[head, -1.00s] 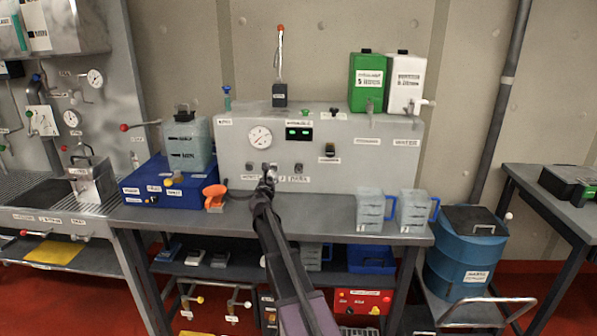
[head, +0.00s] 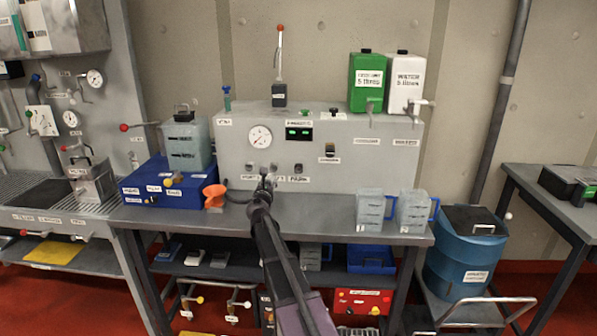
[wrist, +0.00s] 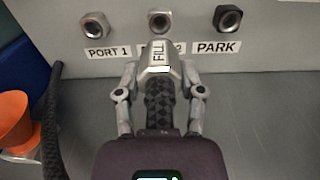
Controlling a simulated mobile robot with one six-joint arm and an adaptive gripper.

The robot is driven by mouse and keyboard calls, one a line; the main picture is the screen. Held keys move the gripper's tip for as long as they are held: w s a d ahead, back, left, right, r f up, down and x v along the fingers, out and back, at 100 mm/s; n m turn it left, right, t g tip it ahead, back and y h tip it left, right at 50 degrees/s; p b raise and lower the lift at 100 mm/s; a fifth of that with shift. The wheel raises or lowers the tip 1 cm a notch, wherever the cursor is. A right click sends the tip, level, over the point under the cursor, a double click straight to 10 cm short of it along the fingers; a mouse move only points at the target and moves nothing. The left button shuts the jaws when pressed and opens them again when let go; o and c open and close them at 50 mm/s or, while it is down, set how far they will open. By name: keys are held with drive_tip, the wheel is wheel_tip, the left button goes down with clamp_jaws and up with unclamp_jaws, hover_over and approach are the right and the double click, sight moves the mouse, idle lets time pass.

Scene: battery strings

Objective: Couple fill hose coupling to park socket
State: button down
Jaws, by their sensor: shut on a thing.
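The fill hose coupling (wrist: 159,66), a grey metal end marked FILL with a black ribbed grip, is between the fingers of my gripper (wrist: 161,95), which is shut on it. It covers part of the port 2 label below the middle socket (wrist: 160,21); whether it touches that socket I cannot tell. The park socket (wrist: 228,18) is to the right of the coupling, its dark opening free above the PARK label. The port 1 socket (wrist: 95,24) is to the left.
The black hose (wrist: 52,125) runs down the left of the wrist view beside an orange funnel (wrist: 14,122). A blue box (head: 167,185) stands left on the bench, and clear jugs (head: 370,209) stand right. The bench front right of my gripper is clear.

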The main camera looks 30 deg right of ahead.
drive_tip(key=shift+v, duration=0.85)
drive_tip(key=s+d, duration=0.6)
drive_tip(key=d, duration=0.1)
drive_tip(key=shift+s+d, duration=0.2)
drive_tip(key=shift+d, duration=0.2)
drive_tip(key=shift+w, duration=0.1)
drive_tip(key=shift+x, duration=2.8)
drive_tip(key=shift+x, duration=1.75)
idle(0.3)
drive_tip(key=shift+c, duration=0.6)
unclamp_jaws()
